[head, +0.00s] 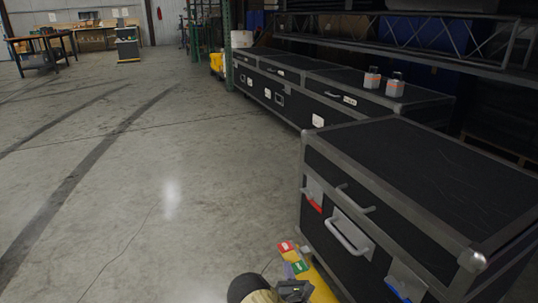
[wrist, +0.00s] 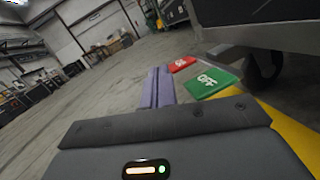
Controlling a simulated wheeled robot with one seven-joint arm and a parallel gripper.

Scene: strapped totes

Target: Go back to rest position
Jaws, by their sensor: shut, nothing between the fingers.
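My gripper (wrist: 159,72) shows in the wrist view with its two long purple-grey fingers side by side and shut, nothing between them. It is out over the grey floor, apart from any case. In the head view, part of my arm shows at the bottom edge, just left of the large black case (head: 425,170). The case is closed, with metal edges, a silver handle (head: 350,234), a red strap or latch (head: 313,200) at left and a blue one (head: 398,291) at right.
A red tile (wrist: 184,64) and a green tile (wrist: 209,82) lie by a yellow strip (wrist: 290,135) beside the case. More black cases (head: 330,88) line the shelving, with two small orange-and-grey items (head: 372,78) on top. A workbench (head: 42,45) stands far left. Open floor (head: 130,170) lies left.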

